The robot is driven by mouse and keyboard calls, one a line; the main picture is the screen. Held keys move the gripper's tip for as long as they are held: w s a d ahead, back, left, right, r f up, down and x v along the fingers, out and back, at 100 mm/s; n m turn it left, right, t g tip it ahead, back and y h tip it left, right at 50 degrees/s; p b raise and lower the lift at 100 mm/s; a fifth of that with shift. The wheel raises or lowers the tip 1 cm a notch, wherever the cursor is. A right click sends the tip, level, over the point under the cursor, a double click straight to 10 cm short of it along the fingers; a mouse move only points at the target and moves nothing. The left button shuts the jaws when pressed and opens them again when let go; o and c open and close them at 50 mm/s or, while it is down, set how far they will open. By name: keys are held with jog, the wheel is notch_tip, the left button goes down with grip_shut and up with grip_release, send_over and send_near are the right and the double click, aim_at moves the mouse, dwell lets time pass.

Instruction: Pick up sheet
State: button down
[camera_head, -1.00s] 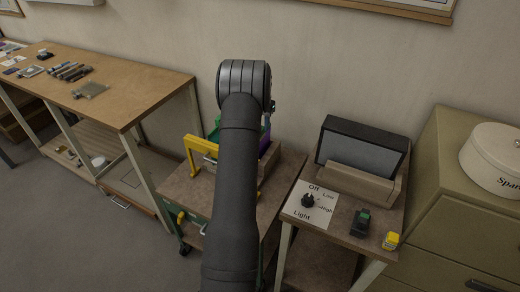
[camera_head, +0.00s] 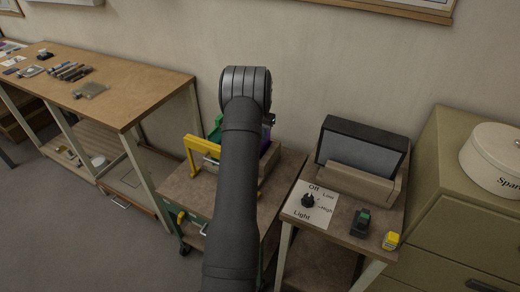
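My dark arm rises through the middle of the view and bends over the small middle table. My gripper is not visible; the arm hides the area below its wrist. A wooden holder (camera_head: 269,160) on the middle table is partly covered by my arm. A yellow frame-like piece (camera_head: 191,155) stands at the left of the holder. Whether any sheet is held cannot be seen.
A right-hand table (camera_head: 335,238) holds a light dial (camera_head: 308,200), a dark-faced panel (camera_head: 361,147), and small black (camera_head: 360,222) and yellow (camera_head: 391,240) items. A long workbench (camera_head: 130,85) with tools is at left. A beige cabinet (camera_head: 455,195) carries a white tin (camera_head: 495,158).

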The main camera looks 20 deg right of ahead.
jog(key=shift+r, duration=0.1)
notch_tip(320, 180, up, 10)
dwell(0.6)
dwell(0.4)
